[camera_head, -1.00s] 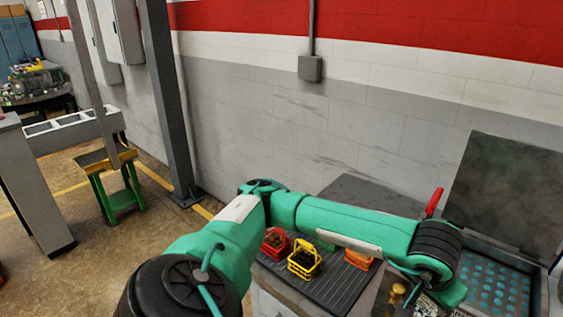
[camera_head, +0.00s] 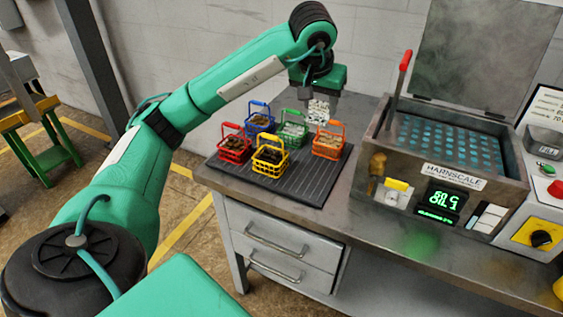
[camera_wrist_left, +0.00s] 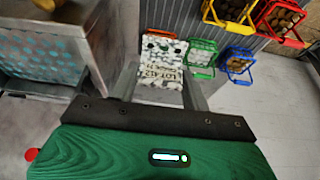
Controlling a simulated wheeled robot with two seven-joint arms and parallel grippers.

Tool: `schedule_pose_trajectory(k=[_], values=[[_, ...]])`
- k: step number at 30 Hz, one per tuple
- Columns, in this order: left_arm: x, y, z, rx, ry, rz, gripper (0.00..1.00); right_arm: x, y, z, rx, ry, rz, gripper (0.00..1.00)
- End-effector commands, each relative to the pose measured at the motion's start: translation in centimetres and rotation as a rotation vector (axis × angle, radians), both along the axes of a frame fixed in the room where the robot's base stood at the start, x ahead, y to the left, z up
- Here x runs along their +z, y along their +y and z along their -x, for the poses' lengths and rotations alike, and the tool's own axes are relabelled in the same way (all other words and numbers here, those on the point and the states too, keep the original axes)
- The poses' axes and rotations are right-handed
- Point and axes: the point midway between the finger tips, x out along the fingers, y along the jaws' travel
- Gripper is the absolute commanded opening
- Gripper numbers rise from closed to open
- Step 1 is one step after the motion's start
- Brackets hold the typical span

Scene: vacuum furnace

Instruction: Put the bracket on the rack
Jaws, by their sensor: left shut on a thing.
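My left gripper (camera_head: 318,94) points down above the back right of a dark ribbed mat. It is shut on a pale, speckled flat piece (camera_head: 319,109), which I take for the bracket. No thing is clearly recognisable as the rack. My right gripper is out of view.
The ribbed mat (camera_head: 311,184) holds red (camera_head: 234,148), blue (camera_head: 259,123), yellow (camera_head: 270,160), green (camera_head: 293,131) and orange (camera_head: 328,141) baskets. Right of it stands an open metal unit (camera_head: 440,170) with a red-tipped lever (camera_head: 400,82) and raised lid (camera_head: 487,55). The bench front strip is clear.

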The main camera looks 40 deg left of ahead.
Motion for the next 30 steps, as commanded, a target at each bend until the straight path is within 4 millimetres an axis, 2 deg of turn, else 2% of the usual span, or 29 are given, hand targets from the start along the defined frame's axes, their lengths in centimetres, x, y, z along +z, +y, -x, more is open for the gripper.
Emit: schedule_pose_trajectory(k=[4, 7, 24, 30], values=[[-0.3, 0.6, -0.1, 0.007, 0.000, 0.003, 0.13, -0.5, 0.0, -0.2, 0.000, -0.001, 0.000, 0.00], [-1.4, 0.7, 0.0, 0.008, 0.002, 0.003, 0.13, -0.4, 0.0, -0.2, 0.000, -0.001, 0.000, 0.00], [-13.6, 0.6, 0.1, 0.006, 0.005, 0.004, 0.13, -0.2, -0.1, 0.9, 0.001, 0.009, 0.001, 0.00], [-15.8, 0.6, 0.0, 0.006, -0.001, 0.004, 0.13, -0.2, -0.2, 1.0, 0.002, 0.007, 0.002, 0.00]])
